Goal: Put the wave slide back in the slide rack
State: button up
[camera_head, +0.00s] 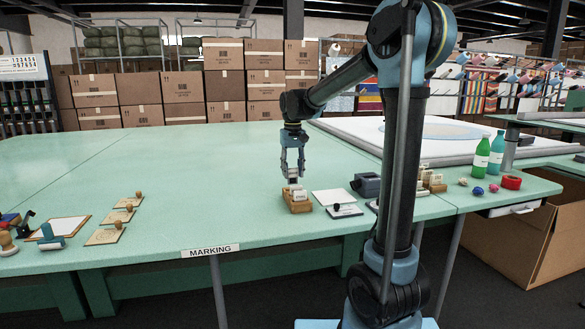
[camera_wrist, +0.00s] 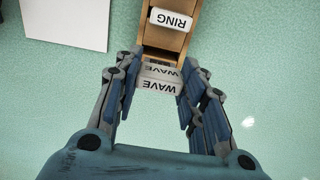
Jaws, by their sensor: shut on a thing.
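The wave slide is a small white block with "WAVE" lettering, which reads upside down in the wrist view (camera_wrist: 160,85). My gripper (camera_wrist: 160,73) is shut on it, one finger on each side. In the head view my gripper (camera_head: 292,168) points down just above the slide rack. The slide rack (camera_head: 297,206) is a small wooden block holder on the green table; in the wrist view its wood (camera_wrist: 163,39) lies just beyond the wave slide. A white slide marked "RING" (camera_wrist: 171,19) sits in it. I cannot tell whether the wave slide touches the rack.
A white sheet (camera_head: 333,197) and a dark stamp pad (camera_head: 344,211) lie right of the rack. A dark grey device (camera_head: 367,185) stands further right. Tags with wooden stamps (camera_head: 118,216) lie to the left. The green table (camera_head: 220,190) between them and the rack is clear.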

aim_at(293, 177)
jog(key=shift+f, duration=2.25)
jog(key=o, duration=1.2)
jog(key=shift+o, duration=0.2)
notch_tip(293, 177, up, 12)
jog(key=shift+f, duration=0.1)
